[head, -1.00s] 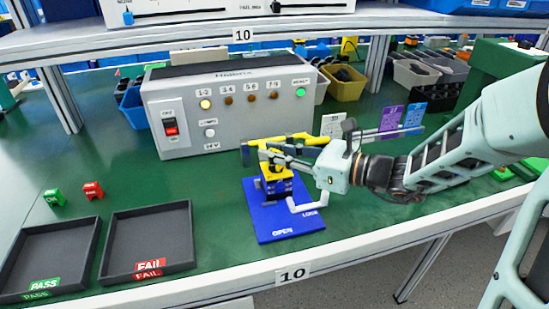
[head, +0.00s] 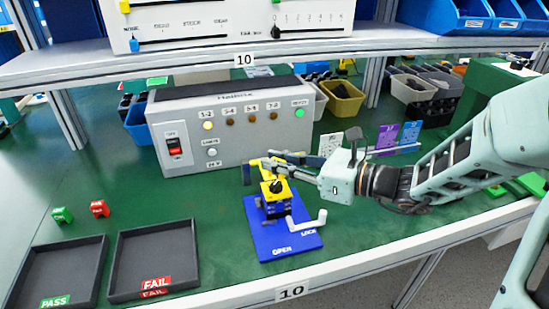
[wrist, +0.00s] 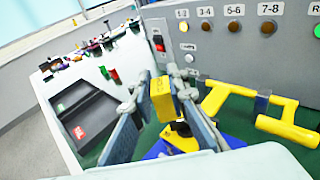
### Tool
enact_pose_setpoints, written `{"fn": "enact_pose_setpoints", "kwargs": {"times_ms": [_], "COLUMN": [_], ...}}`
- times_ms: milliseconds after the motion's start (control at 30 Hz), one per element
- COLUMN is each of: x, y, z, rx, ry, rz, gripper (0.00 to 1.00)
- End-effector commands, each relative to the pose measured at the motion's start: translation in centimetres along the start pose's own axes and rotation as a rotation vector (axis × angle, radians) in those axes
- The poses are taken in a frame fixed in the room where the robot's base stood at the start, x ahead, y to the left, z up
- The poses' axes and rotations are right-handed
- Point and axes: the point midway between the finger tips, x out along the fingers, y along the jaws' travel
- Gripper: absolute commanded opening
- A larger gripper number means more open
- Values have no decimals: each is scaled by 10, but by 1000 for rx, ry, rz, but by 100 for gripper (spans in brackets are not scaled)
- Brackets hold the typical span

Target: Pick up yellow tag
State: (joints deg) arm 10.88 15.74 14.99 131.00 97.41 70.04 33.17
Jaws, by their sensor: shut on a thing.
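The yellow tag (wrist: 161,99) is a small upright block between my two fingertips in the wrist view. My gripper (wrist: 157,103) is shut on it. In the head view my gripper (head: 276,164) reaches in from the right, just above and behind the rotary switch, and the tag is hard to tell apart there. The rotary switch (head: 275,187) has a yellow top and a black knob. It stands in the blue fixture (head: 285,243) marked OPEN and LOCK, with a white lever. In the wrist view the switch (wrist: 182,139) shows below the tag, partly hidden by my fingers.
The grey test box (head: 230,133) stands close behind my gripper. A yellow handled piece (wrist: 248,112) lies to the right in the wrist view. PASS tray (head: 62,262) and FAIL tray (head: 150,255) are at front left, with green (head: 62,214) and red (head: 99,208) tags behind. A shelf (head: 200,61) overhangs.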

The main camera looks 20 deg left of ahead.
Motion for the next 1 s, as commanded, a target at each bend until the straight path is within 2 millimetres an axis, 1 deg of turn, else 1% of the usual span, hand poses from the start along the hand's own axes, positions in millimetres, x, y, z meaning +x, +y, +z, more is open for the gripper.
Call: {"fn": "enact_pose_setpoints", "kwargs": {"times_ms": [33,200,267,300,500,567,800,1000], "x": [-8,-30,-38,-50,-90,-94,-104,-110], "y": [4,19,24,33,65,68,77,76], "z": [16,42,50,53,67,59,64,65], "rx": [-1,-1,0,2,2,-5,-4,0], "ry": [0,-1,0,0,0,-2,-2,-2], "rz": [-2,-2,-2,-4,-3,-3,0,-8], "gripper": [1,1,1,1,1,1,1,1]}}
